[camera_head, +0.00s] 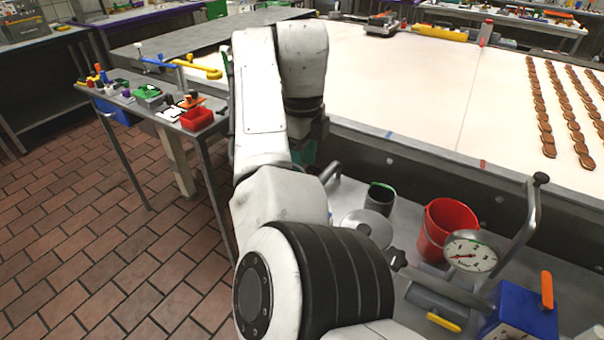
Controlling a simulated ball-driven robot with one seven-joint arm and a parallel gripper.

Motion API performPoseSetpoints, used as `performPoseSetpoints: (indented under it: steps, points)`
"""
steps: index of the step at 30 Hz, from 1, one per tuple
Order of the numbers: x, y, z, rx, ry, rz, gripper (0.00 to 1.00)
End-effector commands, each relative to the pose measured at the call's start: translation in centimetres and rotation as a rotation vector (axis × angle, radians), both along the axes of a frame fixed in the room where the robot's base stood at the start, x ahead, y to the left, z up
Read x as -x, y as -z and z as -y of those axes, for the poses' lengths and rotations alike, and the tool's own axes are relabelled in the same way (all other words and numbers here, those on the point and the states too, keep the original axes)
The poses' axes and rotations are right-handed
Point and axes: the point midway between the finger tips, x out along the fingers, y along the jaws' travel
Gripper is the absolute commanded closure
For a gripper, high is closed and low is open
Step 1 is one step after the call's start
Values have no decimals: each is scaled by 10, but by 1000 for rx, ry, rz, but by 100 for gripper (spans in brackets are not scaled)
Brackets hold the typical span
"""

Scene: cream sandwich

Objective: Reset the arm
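My white arm rises from the bottom middle of the head view, runs up the picture and folds over at the top. Its far part hangs down beside the white conveyor-like table (420,90). My gripper cannot be made out; the arm's own links hide that end. A bit of green shows just below the dark wrist part, and I cannot tell what it is.
A side table (222,125) at left holds a red bin (197,119) and small tools. Below the white table's front edge stand a red bucket (433,232), a dial gauge (471,254), a metal cup (380,198) and a blue box (522,318). Rows of brown biscuits (548,110) lie at right.

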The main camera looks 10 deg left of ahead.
Motion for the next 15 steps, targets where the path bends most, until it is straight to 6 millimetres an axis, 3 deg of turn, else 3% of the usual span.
performPoseSetpoints:
  steps: [15]
  points:
    - [0,-15,0,0,1,0,55]
